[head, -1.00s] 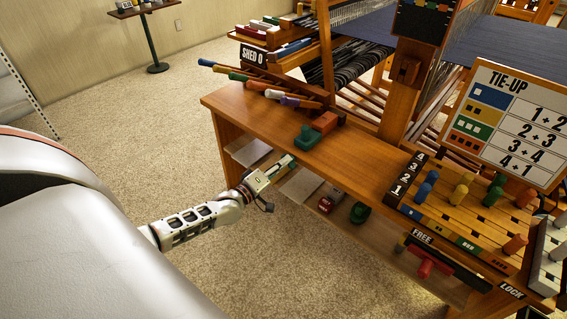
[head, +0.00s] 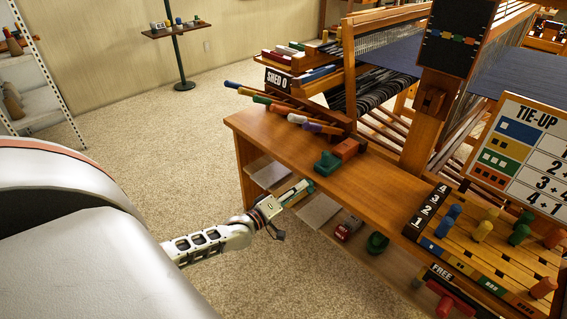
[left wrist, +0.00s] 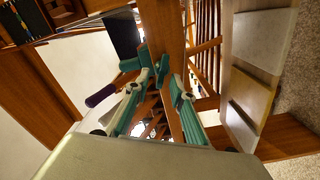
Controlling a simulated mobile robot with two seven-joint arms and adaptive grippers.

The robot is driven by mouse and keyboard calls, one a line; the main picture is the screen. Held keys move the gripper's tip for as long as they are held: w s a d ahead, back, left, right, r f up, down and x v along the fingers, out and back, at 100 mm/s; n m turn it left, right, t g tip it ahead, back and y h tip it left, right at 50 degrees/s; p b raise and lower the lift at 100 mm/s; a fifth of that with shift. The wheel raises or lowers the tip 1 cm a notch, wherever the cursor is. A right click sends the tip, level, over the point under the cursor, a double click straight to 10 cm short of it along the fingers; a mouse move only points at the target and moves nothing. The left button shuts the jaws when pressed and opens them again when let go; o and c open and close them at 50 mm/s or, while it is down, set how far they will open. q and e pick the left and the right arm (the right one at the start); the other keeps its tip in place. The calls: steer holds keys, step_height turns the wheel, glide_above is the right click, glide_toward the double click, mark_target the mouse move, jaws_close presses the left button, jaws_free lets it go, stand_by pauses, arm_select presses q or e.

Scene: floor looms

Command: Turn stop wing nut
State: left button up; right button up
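A green wing nut (head: 327,163) sits on the wooden bench top beside a red-brown block (head: 348,149). My left gripper (head: 306,186) is just outside the bench's front edge, below and left of the wing nut in the head view, and apart from it. In the left wrist view its two teal fingers (left wrist: 160,82) stand apart with nothing clearly held between them. A green shape, apparently the wing nut (left wrist: 132,61), shows beyond the fingertips there. My right gripper is in neither view.
Coloured lever handles (head: 290,112) stick out behind the wing nut. Pegs (head: 483,230) stand on a board at right, near a red handle (head: 445,300). A lower shelf holds a red box (head: 348,229) and a green object (head: 377,242). Carpet is clear at left.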

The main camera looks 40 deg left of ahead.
arm_select(q)
steer(key=s, duration=0.9)
steer(key=shift+s+a, duration=0.35)
steer(key=shift+a, duration=0.05)
